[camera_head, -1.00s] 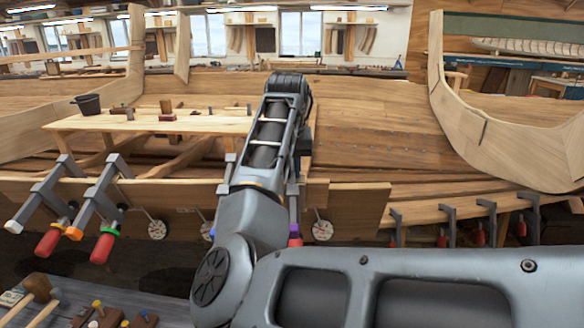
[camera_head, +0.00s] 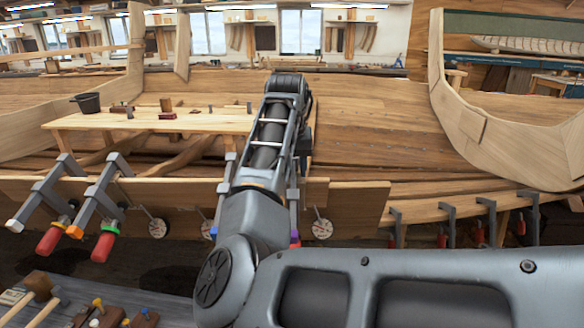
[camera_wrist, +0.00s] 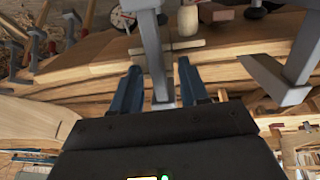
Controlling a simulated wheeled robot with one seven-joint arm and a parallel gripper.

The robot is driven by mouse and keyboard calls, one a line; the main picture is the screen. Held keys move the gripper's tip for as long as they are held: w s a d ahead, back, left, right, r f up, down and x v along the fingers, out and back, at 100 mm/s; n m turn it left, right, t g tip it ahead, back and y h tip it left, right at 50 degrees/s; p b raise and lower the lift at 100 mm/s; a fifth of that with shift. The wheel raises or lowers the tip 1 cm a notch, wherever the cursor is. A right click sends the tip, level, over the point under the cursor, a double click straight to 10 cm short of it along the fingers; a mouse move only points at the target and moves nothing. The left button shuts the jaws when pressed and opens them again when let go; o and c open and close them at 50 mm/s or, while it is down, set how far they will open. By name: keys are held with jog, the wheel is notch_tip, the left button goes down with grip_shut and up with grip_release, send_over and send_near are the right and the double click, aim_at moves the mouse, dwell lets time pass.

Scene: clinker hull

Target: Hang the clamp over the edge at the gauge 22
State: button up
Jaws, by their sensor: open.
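In the wrist view my gripper (camera_wrist: 160,70) is open, its two blue fingers on either side of the grey bar of a clamp (camera_wrist: 153,48). I cannot tell whether either finger touches the bar. In the head view the gripper is hidden behind my arm; a clamp with a purple collar (camera_head: 295,236) shows partly beside the arm, at the plank. A gauge also shows in the wrist view (camera_wrist: 122,19). Their numbers are unreadable.
Two clamps with red handles, orange-collared (camera_head: 75,230) and green-collared (camera_head: 108,228), sit on the plank (camera_head: 355,208) at left. Several clamps (camera_head: 448,222) hang at right. Another grey clamp (camera_wrist: 285,75) is close right of my gripper. A tool bench (camera_head: 150,290) is at lower left.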

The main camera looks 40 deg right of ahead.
jog(key=v, duration=0.7)
jog(key=shift+s+a+r+b, duration=0.1)
jog(key=shift+r+b, duration=0.25)
jog(key=shift+b, duration=0.05)
jog(key=shift+s, duration=0.1)
